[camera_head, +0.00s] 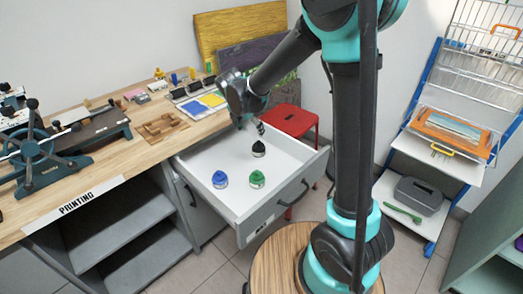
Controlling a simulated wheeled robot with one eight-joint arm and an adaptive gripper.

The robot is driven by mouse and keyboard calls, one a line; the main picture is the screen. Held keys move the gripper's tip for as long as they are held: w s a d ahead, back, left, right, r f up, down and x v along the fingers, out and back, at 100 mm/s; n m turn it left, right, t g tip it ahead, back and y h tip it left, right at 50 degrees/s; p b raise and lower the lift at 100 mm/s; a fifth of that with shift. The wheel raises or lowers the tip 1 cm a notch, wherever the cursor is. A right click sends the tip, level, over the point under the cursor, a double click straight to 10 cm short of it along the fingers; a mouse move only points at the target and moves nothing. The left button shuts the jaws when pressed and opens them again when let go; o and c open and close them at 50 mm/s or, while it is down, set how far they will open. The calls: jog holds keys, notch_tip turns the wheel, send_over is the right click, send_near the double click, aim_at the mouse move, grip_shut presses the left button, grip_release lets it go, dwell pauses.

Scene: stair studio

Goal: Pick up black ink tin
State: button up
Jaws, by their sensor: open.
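The black ink tin (258,149) stands in the open white drawer (205,163), toward its back right. A blue tin (220,180) and a green tin (257,180) stand nearer the drawer front. My gripper (252,127) hangs above the drawer, just above and slightly left of the black tin in the picture. It is open and appears empty. I cannot tell its exact height over the tin.
The drawer's grey front panel (275,209) and side walls rise around the tins. A wooden workbench (105,185) with a printing press (45,150) is at left. A red stool (288,120) stands behind the drawer. A wire rack (440,150) is at right.

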aim_at(258, 146)
jog(key=x, duration=0.8)
jog(key=shift+f, duration=0.3)
jog(key=shift+x, duration=2.65)
jog(key=shift+d, duration=0.2)
jog(key=shift+c, duration=0.2)
jog(key=c, duration=1.5)
jog(key=shift+r, duration=0.15)
jog(key=shift+c, duration=0.2)
